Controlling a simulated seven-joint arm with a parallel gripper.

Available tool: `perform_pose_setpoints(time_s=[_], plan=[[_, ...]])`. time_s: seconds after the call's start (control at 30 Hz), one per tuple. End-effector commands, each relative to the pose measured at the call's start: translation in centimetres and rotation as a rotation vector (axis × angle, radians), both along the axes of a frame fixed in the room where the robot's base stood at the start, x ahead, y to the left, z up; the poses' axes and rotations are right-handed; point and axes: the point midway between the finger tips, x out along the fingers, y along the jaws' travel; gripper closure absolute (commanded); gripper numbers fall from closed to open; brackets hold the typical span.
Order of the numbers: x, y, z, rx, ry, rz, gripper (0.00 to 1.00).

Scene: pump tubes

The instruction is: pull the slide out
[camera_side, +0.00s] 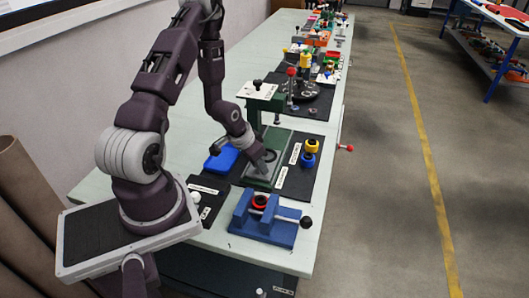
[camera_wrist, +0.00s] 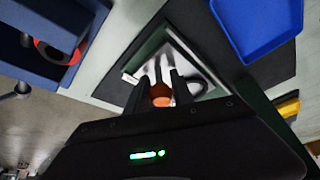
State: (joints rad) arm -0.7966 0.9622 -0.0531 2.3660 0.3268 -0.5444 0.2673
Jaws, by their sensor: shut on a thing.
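A green press (camera_side: 262,98) stands on the bench, with a flat green-edged base in front of it. What looks like the slide (camera_side: 268,155) is a grey plate with a dark ring in that base. It also shows in the wrist view as a grey plate (camera_wrist: 188,58) inside a green edge. My gripper (camera_side: 261,168) is low over the base. In the wrist view my gripper (camera_wrist: 160,88) is shut on a small orange-brown knob (camera_wrist: 160,96) between its fingers. Whether the knob joins the slide is hidden by the fingers.
A blue tray (camera_side: 221,159) lies left of the base, and also shows in the wrist view (camera_wrist: 262,22). A blue fixture with a red ring (camera_side: 260,201) stands at the front. Yellow and blue rings (camera_side: 309,153) stand right on a black mat.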

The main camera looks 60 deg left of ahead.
Motion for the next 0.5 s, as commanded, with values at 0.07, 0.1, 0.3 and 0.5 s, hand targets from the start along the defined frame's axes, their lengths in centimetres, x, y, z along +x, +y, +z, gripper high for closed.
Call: perform_pose_setpoints(time_s=[0.07,0.1,0.3,0.5], plan=[[-0.59,-0.62,-0.04,-0.003,0.004,-0.002,1.00],[-0.72,-0.75,-0.03,-0.003,0.004,-0.002,1.00],[-0.91,-0.96,-0.03,-0.007,0.007,-0.003,1.00],[-0.92,-0.98,-0.05,-0.008,0.008,-0.004,0.52]])
